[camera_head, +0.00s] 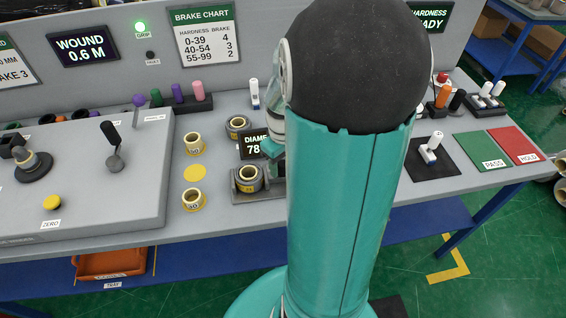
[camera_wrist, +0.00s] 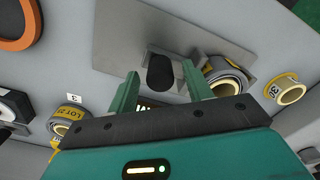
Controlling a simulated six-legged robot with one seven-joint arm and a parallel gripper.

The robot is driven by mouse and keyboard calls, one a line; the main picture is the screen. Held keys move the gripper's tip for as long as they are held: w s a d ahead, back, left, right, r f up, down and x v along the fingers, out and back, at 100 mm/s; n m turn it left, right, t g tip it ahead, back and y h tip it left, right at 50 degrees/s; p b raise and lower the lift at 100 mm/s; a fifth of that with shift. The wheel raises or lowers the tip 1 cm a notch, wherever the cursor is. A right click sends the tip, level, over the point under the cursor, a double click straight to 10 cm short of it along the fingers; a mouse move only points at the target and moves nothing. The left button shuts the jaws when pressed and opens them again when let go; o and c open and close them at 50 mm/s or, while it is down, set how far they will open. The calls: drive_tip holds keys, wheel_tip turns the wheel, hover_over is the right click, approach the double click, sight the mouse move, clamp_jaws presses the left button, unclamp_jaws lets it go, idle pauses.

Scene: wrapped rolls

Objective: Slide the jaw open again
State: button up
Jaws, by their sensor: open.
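The measuring station (camera_head: 259,197) stands at mid-bench with a wrapped roll (camera_head: 248,178) in it. The roll also shows in the wrist view (camera_wrist: 226,78), close to a grey jaw block (camera_wrist: 200,62); I cannot tell whether they touch. A black handle (camera_wrist: 160,72) stands on the jaw's side of the grey plate (camera_wrist: 120,35). My gripper (camera_wrist: 160,80) is open, its two green fingers on either side of the handle, apart from it as far as I see. In the head view my arm hides most of the station and gripper.
A diameter display (camera_head: 253,146) behind the station is partly hidden and reads 78 at its visible part. Other rolls stand nearby at left (camera_head: 194,144) and (camera_head: 193,200), and one behind (camera_head: 237,127). A control console (camera_head: 85,190) fills the left. Green (camera_head: 480,150) and red (camera_head: 514,145) mats lie at right.

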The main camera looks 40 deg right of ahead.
drive_tip(key=shift+f, duration=0.25)
drive_tip(key=shift+c, duration=0.2)
clamp_jaws()
drive_tip(key=shift+s+d, duration=0.4)
drive_tip(key=shift+d, duration=0.2)
drive_tip(key=shift+s+d, duration=0.35)
drive_tip(key=shift+d, duration=0.2)
drive_tip(key=shift+o, duration=0.2)
unclamp_jaws()
drive_tip(key=shift+s+d, duration=0.1)
wheel_tip(320, 180, up, 14)
